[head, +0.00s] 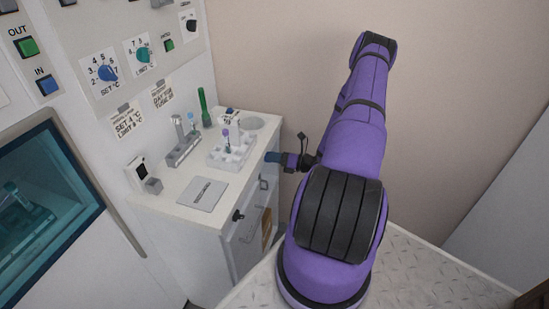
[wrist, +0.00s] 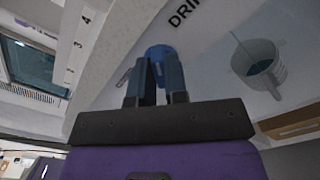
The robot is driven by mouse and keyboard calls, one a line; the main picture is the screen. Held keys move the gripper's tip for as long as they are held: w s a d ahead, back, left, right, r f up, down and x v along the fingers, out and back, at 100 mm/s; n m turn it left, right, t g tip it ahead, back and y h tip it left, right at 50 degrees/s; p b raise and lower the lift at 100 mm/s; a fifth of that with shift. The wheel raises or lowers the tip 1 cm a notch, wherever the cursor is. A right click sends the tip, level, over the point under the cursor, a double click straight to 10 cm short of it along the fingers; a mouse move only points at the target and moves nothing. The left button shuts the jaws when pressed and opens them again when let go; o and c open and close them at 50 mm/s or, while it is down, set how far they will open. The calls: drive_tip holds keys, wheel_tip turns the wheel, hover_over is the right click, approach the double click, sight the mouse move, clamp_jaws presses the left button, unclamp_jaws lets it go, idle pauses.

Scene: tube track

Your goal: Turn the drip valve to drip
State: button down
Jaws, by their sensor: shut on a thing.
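The drip valve shows in the wrist view as a round blue knob (wrist: 160,51) on a pale panel, below partly cut-off lettering starting "DRI". My gripper (wrist: 157,68) is shut on this knob, with one dark blue-grey finger on each side. A small grey lever-like piece sticks out at the knob's left. The fingers hide much of the knob, and I cannot tell its setting. In the head view my gripper (head: 272,157) reaches the right side of the white cabinet (head: 225,235); the knob itself is hidden there.
A grey cup (wrist: 262,66) with dark teal inside sits right of the knob. On the cabinet top are a white tube rack (head: 232,153), a grey holder (head: 184,150) and a grey plate (head: 203,194). A control panel (head: 120,40) with dials stands behind.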

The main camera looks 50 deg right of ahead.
drive_tip(key=c, duration=1.1)
unclamp_jaws()
drive_tip(key=shift+c, duration=0.2)
drive_tip(key=shift+d, duration=0.1)
drive_tip(key=v, duration=1.1)
